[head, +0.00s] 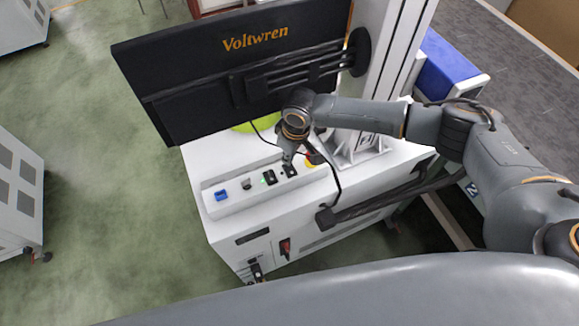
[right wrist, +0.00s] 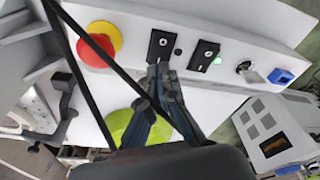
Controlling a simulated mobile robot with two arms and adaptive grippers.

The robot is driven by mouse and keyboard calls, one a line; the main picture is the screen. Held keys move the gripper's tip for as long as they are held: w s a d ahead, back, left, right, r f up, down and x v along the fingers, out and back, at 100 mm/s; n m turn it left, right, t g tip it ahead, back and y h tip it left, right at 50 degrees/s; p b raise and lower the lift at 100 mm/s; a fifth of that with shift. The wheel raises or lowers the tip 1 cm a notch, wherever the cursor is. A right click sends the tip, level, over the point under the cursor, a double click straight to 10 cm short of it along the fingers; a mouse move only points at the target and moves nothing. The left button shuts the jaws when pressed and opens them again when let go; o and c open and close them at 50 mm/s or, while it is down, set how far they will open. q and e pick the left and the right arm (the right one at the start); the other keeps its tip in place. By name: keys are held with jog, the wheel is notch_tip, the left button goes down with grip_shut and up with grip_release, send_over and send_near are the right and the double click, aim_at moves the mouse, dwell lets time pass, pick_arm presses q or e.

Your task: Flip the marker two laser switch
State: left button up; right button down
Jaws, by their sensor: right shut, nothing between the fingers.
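A white control panel strip (head: 235,200) holds two black rocker switches. One black switch (head: 290,170) is nearer the red emergency button; it also shows in the right wrist view (right wrist: 162,44). The other black switch (head: 269,178) has a lit green lamp beside it and also shows in the right wrist view (right wrist: 203,54). No label tells me which is marker two. My right gripper (head: 287,161) is shut and empty, its fingertips (right wrist: 160,69) at the near edge of the unlit-side switch. I cannot tell whether they touch it. My left gripper is not in view.
A red emergency button (right wrist: 95,47) on a yellow base is beside the switches. A key-like knob (right wrist: 247,70) and a blue button (right wrist: 280,76) lie along the strip's other end. A black Voltwren monitor (head: 235,65) overhangs the cabinet. Dark cables hang near my right wrist.

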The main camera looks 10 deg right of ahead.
jog(key=shift+f+b, duration=0.55)
jog(key=shift+f, duration=0.45)
dwell(0.7)
notch_tip(320, 180, up, 7)
jog(key=p, duration=0.7)
jog(key=shift+r+p, duration=0.1)
jog(key=shift+p, duration=0.25)
